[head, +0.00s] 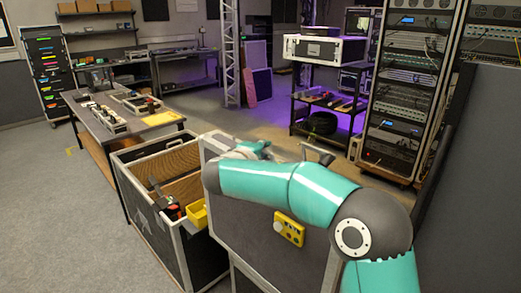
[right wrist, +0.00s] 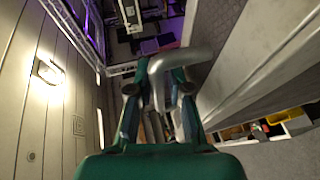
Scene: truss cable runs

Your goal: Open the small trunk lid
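The small trunk's grey lid (head: 250,225) carries a yellow device (head: 289,229) and has pale metal edging. I cannot tell how far it is raised. My right arm reaches across it, and my right gripper (head: 255,151) is at its far side, partly hidden by the arm. In the right wrist view a bent silver handle bar (right wrist: 180,60) lies at the fingertips of my right gripper (right wrist: 161,80), with one leg running down between the fingers. I cannot tell whether the fingers are clamped on it. My left gripper is not in view.
An open wood-lined trunk (head: 119,178) stands left of the lid, with a yellow bin (head: 196,213) and tools inside. A workbench (head: 88,120) is behind it. An equipment rack (head: 402,95) and a black cart (head: 291,108) stand at the back right. Some floor is clear between.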

